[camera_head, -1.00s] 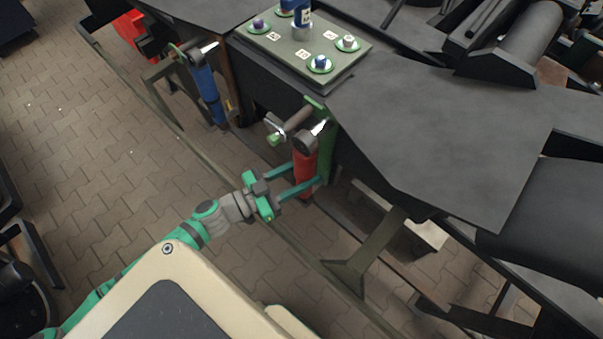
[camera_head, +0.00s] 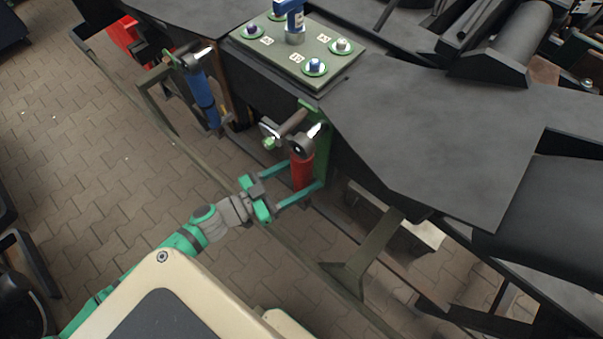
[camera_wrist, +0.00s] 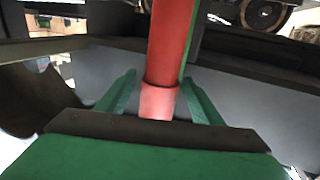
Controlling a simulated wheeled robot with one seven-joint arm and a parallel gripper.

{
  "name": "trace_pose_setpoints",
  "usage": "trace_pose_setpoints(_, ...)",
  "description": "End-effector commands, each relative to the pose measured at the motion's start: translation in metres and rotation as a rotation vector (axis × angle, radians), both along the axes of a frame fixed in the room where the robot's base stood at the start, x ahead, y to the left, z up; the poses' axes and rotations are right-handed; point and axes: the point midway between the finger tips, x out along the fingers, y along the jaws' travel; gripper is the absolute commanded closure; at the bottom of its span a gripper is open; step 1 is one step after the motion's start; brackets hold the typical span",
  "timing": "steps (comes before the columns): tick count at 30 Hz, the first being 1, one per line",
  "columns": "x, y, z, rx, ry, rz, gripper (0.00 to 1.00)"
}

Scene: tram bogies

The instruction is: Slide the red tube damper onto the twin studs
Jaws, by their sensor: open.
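The red tube damper (camera_head: 301,172) stands roughly upright beside a green bracket (camera_head: 320,140) on the dark bogie frame. Its grey upper eye (camera_head: 301,149) is next to a bright, silvery pin end (camera_head: 316,131); I cannot tell whether the eye is on a stud. The lower eye is hidden. My gripper (camera_head: 304,175) is open, with one finger on each side of the red tube. In the wrist view, the tube (camera_wrist: 170,45) runs between the fingers of my gripper (camera_wrist: 158,85), with gaps showing on both sides.
A grey cylinder with a light-coloured end (camera_head: 290,124) sticks out just left of the upper eye. A blue damper (camera_head: 203,92) hangs further left. A green plate (camera_head: 290,62) with several studs lies on the frame. Paved floor (camera_head: 130,170) is clear at left.

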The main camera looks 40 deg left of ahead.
Motion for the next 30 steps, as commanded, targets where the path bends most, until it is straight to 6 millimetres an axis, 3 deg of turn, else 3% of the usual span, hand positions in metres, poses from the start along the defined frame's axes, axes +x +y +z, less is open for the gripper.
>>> trace_pose_setpoints(18,-0.087,0.036,0.001,0.000,-0.002,0.000,0.40)
trace_pose_setpoints(30,-0.098,0.040,0.001,-0.001,-0.003,-0.002,0.40)
